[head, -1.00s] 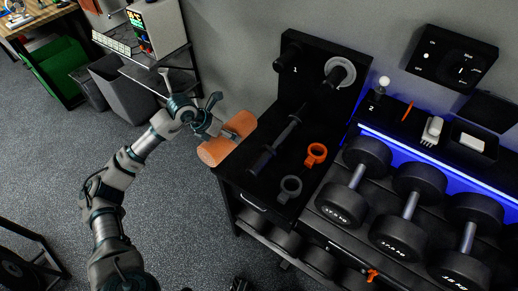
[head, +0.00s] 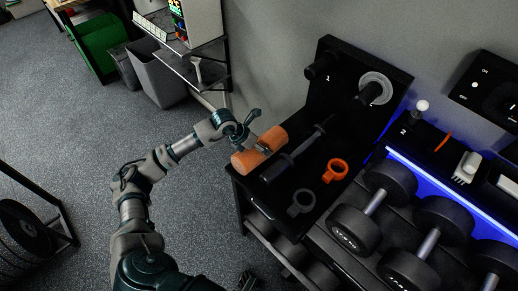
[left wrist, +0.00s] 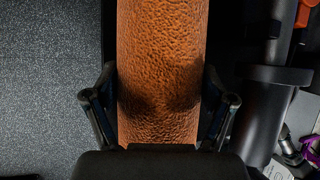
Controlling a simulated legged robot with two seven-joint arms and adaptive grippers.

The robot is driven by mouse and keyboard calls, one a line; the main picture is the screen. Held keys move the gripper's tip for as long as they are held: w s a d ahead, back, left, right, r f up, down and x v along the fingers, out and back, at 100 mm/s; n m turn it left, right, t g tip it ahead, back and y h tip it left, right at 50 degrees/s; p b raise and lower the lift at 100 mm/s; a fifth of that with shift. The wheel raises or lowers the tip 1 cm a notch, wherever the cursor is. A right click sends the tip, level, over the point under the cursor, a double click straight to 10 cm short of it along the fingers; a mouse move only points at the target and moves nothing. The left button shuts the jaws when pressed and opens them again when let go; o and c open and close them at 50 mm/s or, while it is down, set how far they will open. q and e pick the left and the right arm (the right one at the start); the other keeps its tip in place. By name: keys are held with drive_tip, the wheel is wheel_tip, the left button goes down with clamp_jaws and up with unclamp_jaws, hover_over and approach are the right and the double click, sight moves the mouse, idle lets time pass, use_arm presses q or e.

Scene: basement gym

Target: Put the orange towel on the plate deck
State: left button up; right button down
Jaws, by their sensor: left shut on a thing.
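The orange towel (head: 246,160) is a rolled cylinder, seen in the head view at the left edge of the black plate deck (head: 277,197). My left gripper (head: 262,148) is shut on the towel around its middle. In the left wrist view the towel (left wrist: 160,60) runs lengthwise between the two fingers, with grey floor to its left and a dark bar to its right. I cannot tell whether the towel touches the deck.
On the deck lie a dark bar (head: 296,151), an orange collar (head: 335,171) and a grey collar (head: 301,203). A plate with a light ring (head: 376,88) is at the back. Dumbbells (head: 362,217) stand to the right. A shelf (head: 195,66) and grey bin (head: 158,77) are behind left.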

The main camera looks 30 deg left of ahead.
use_arm(q)
drive_tip(key=shift+d+f, duration=0.15)
drive_tip(key=shift+d, duration=0.05)
drive_tip(key=shift+s+d, duration=0.1)
drive_tip(key=shift+d, duration=0.1)
drive_tip(key=o, duration=1)
drive_tip(key=shift+d, duration=0.2)
drive_tip(key=shift+o, duration=1)
drive_tip(key=shift+d, duration=0.15)
drive_tip(key=shift+a, duration=0.4)
drive_tip(key=v, duration=0.4)
drive_tip(key=shift+a, duration=0.2)
drive_tip(key=v, duration=0.4)
drive_tip(key=d+v, duration=0.1)
drive_tip(key=v, duration=0.1)
drive_tip(key=shift+s+a+r+p, duration=0.15)
drive_tip(key=shift+r+p, duration=0.15)
drive_tip(key=shift+r, duration=0.15)
drive_tip(key=shift+s+a+r, duration=0.2)
drive_tip(key=shift+a+r, duration=0.05)
drive_tip(key=shift+r, duration=0.2)
drive_tip(key=shift+a, duration=0.2)
use_arm(e)
drive_tip(key=shift+d+f, duration=0.35)
drive_tip(key=shift+f, duration=0.25)
